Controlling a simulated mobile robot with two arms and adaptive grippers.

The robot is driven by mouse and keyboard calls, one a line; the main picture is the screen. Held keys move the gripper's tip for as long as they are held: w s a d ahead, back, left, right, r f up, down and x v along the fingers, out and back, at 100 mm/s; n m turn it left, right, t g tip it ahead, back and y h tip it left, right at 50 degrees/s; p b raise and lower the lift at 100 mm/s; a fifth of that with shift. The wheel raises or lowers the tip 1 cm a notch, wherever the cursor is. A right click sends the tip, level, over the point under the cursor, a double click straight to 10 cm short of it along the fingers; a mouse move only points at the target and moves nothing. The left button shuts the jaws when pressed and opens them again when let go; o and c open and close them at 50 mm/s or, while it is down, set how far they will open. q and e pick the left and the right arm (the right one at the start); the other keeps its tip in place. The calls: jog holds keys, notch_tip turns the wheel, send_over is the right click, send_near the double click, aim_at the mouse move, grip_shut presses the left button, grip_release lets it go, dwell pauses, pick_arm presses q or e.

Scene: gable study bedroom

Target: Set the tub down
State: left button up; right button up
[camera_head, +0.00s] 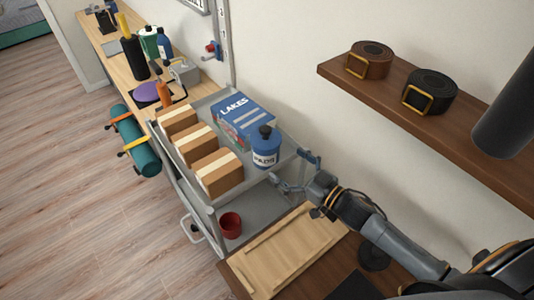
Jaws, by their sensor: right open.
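A blue tub (265,150) with a dark lid and a pale label reading "PADS" stands upright on the grey cart (283,163), near its right end. It is beside a flakes-style box (243,118). My right gripper (294,171) is open and empty, just to the right of and below the tub. The fingers look apart from the tub, though the small gap is hard to judge. My left gripper is not in view.
Several brown cartons (219,173) line the cart's left side. A red cup (231,225) sits on a lower level. A wooden tray (300,246) lies in front. A wall shelf (390,96) with two coiled belts overhangs at right. A cluttered bench (116,36) runs behind.

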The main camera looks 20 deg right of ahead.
aim_at(275, 155)
jog(key=x, duration=0.4)
jog(key=shift+w+p, duration=0.1)
jog(key=shift+p, duration=0.2)
jog(key=x, duration=0.3)
jog(key=shift+w+d+f+p, duration=0.1)
jog(key=shift+w+f+p, duration=0.05)
jog(key=shift+w+p, duration=0.2)
jog(key=shift+w+a+f, duration=0.1)
jog(key=shift+w+a, duration=0.15)
jog(key=shift+w, duration=0.1)
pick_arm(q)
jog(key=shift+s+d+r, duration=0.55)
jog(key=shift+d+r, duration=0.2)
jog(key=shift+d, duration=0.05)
pick_arm(e)
jog(key=c, duration=1.7)
jog(key=shift+c, duration=0.8)
jog(key=shift+r, duration=0.25)
